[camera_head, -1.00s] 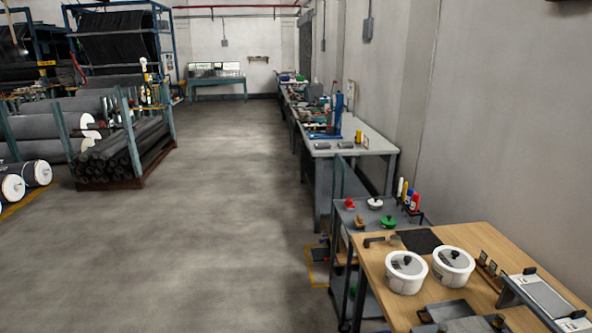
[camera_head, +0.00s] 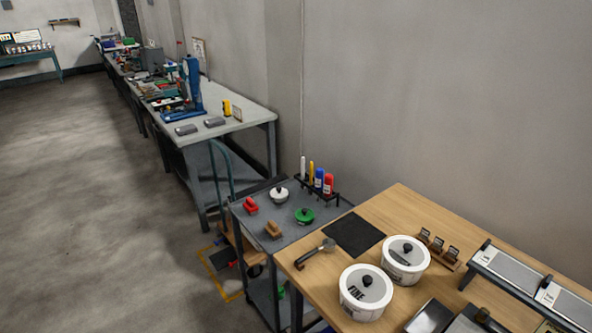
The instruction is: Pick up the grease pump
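I cannot tell which thing is the grease pump. A rack (camera_head: 334,196) on the grey cart (camera_head: 262,218) holds upright white, yellow, blue and red tubes or bottles, and the red one (camera_head: 328,184) is the rightmost. A red item (camera_head: 251,205), a white round item with a dark knob (camera_head: 279,195), a green round item (camera_head: 305,215) and a brown block (camera_head: 273,230) also lie on the cart top. A tall blue device (camera_head: 193,90) stands on the long workbench behind. Neither of my grippers is in view.
A wooden table (camera_head: 396,205) at lower right bears a black mat (camera_head: 354,234), a black-handled tool (camera_head: 314,254) and two white lidded tubs (camera_head: 366,293) (camera_head: 405,262). Grey trays lie at its front. The workbench (camera_head: 243,112) runs along the wall. The floor (camera_head: 80,200) at left is clear.

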